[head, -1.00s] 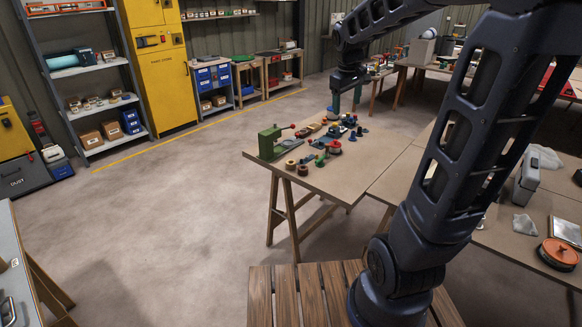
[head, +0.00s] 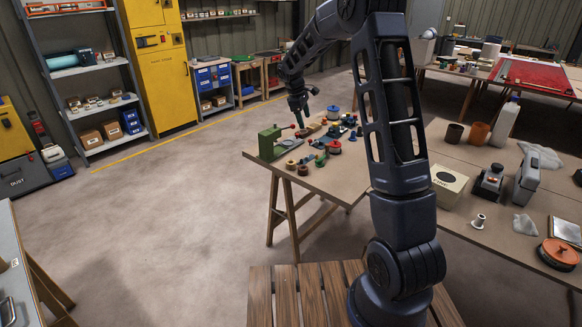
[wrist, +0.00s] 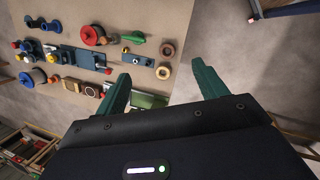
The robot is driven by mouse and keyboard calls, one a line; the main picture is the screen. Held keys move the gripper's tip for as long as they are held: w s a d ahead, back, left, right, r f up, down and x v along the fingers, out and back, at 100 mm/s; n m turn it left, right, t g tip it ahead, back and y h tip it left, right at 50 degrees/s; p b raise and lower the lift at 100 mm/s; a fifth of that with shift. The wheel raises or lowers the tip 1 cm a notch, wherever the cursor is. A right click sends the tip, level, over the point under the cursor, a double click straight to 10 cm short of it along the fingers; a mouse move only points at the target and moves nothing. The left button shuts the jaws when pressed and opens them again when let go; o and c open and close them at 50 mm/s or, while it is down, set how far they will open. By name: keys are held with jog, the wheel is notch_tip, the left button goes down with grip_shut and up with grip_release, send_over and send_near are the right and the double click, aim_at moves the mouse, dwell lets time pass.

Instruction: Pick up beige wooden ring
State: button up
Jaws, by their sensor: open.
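The beige wooden ring (head: 290,164) lies flat near the front left corner of the workbench, beside a darker brown ring (head: 303,170). In the wrist view the beige ring (wrist: 163,72) appears between my open fingers but well beyond them on the bench top, with the brown ring (wrist: 167,49) just above it. My gripper (head: 299,122) is open and empty, raised above the bench near the green vise. In the wrist view my gripper (wrist: 162,71) shows two green fingers spread apart. Nothing covers the ring.
A green vise (head: 268,144) stands at the bench's left edge, near the ring; one finger partly hides it in the wrist view. A red-topped spool (head: 335,147), a green piece (head: 320,161) and several small parts lie right of the rings. The bench's front strip (head: 325,180) is clear.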

aim_at(291, 162)
jog(key=w+a+f+n+h, duration=0.15)
jog(key=w+a+f, duration=0.3)
jog(key=f, duration=0.45)
jog(key=w+a+f+n, duration=0.3)
jog(key=w+a+f, duration=0.15)
jog(key=f, duration=0.45)
jog(key=shift+g, duration=0.3)
jog(key=shift+x, duration=5.55)
jog(key=shift+c, duration=0.2)
jog(key=c, duration=1)
